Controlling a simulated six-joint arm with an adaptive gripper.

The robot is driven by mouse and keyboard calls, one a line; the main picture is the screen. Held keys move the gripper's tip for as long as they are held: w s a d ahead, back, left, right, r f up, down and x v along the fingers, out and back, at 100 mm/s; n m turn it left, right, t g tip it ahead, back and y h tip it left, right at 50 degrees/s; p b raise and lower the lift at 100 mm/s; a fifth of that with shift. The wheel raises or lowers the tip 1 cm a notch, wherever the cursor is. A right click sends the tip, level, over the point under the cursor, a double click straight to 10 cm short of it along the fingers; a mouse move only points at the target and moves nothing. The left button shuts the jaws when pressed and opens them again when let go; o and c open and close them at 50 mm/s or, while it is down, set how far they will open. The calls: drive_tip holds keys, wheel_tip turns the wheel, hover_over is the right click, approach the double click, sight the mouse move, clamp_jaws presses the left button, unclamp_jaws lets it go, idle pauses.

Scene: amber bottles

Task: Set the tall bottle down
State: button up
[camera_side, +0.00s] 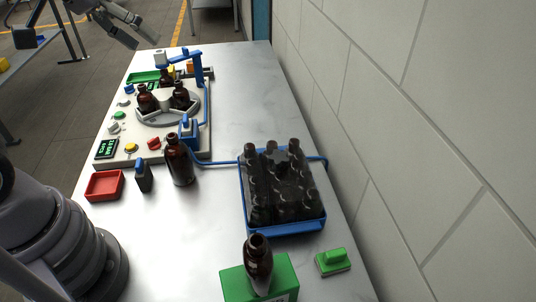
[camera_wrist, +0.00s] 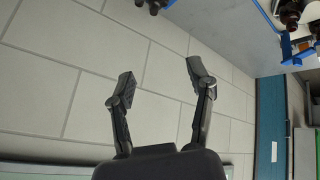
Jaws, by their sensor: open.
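My gripper (camera_side: 146,38) is at the top left of the side view, raised and well away from the bottles on the table. In the wrist view my gripper (camera_wrist: 160,78) has its two fingers spread, with only wall behind and nothing between them. A tall dark amber bottle (camera_side: 181,163) stands upright on the table, in front of the machine. Another amber bottle (camera_side: 258,268) is on a green block (camera_side: 233,285) at the near edge. Several smaller amber bottles (camera_side: 147,99) sit in the machine's round holder (camera_side: 160,122).
A blue crate (camera_side: 283,228) full of dark bottles stands at the centre right. A red tray (camera_side: 104,186), a small dark bottle with a blue top (camera_side: 143,178) and a green sponge-like piece (camera_side: 333,261) lie on the table (camera_side: 240,95). A wall runs along the right.

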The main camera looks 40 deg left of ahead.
drive_tip(key=s+a+m+y, duration=0.1)
drive_tip(key=s+a, duration=0.2)
drive_tip(key=s, duration=0.2)
drive_tip(key=s+a+g+y, duration=0.1)
drive_tip(key=s+a, duration=0.2)
drive_tip(key=s, duration=0.3)
drive_tip(key=shift+a+r+m+y, duration=0.15)
drive_tip(key=shift+m+y, duration=0.25)
